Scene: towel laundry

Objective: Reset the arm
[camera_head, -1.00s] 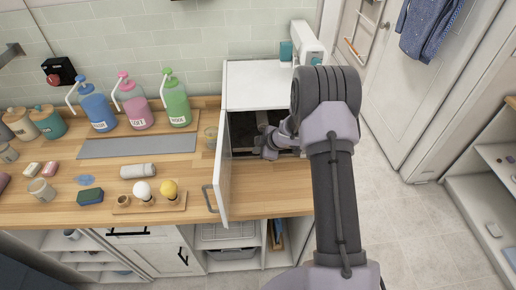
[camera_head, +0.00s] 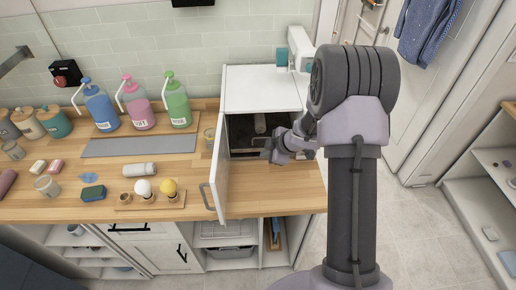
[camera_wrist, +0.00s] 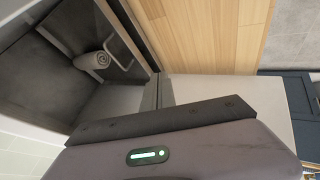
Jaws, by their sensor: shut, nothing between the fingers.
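My arm reaches from the lower right of the head view toward a white cabinet box (camera_head: 262,90) on the wooden counter. The box's door (camera_head: 219,178) stands open toward the front left. My gripper (camera_head: 272,150) is at the box's opening, shut and empty. In the wrist view, the gripper's dark edge and body fill the lower part. The box's dark inside shows at the upper left there, with a rolled grey towel (camera_wrist: 92,61) in a wire rack. My arm hides the right part of the opening in the head view.
Blue, pink and green pump bottles (camera_head: 175,103) stand at the back of the counter (camera_head: 270,202). A rolled towel (camera_head: 140,170), a sponge (camera_head: 93,193) and a small wooden tray (camera_head: 150,202) lie left of the door. Open floor lies to the right.

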